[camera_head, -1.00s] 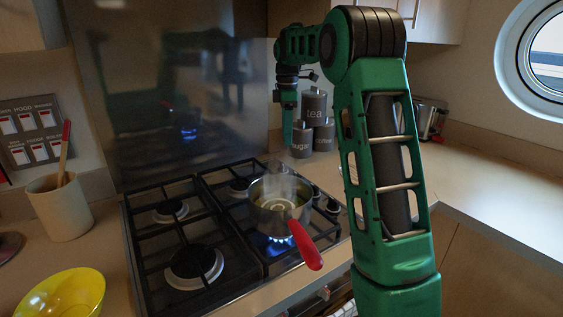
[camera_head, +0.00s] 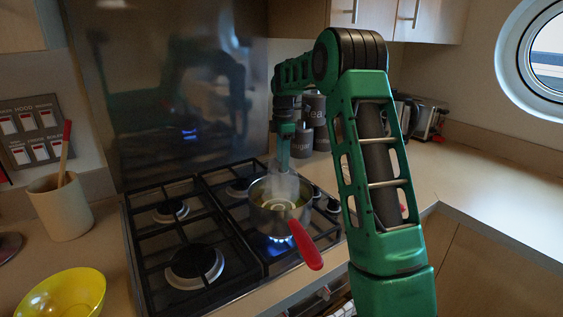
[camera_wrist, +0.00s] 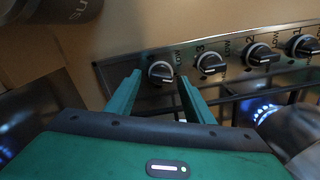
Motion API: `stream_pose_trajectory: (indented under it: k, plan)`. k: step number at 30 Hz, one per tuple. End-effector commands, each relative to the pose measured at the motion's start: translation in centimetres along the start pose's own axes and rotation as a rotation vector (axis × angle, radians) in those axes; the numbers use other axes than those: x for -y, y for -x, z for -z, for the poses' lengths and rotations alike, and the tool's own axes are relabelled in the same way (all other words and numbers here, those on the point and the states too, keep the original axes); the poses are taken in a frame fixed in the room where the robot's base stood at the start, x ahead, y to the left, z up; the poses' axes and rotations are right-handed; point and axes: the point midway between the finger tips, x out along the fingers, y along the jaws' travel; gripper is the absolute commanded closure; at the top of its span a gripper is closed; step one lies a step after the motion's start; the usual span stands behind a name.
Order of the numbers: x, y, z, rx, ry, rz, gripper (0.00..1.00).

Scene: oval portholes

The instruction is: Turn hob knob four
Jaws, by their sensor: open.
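My gripper (camera_wrist: 158,82) is open, with one green finger on each side of this leftmost knob. I cannot tell whether the fingers touch it.
A pot (camera_head: 278,205) with a red handle (camera_head: 305,246) stands over a lit blue flame (camera_head: 279,244) on the gas hob (camera_head: 153,246). Grey canisters (camera_head: 316,105) stand behind my arm. A yellow bowl (camera_head: 62,295) and a beige utensil pot (camera_head: 60,208) are at the left.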

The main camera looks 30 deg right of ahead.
Motion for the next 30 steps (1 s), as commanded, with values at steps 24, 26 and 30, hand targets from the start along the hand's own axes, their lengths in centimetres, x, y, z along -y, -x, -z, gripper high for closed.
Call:
stream_pose_trajectory:
  k: [24, 26, 30]
  plan:
    - [-0.14, -0.65, -0.12, 0.001, -0.01, -0.004, 0.94]
    - [-0.14, -0.64, -0.1, 0.001, -0.021, -0.005, 0.94]
    - [-0.16, -0.61, -0.08, 0.001, -0.069, -0.006, 0.94]
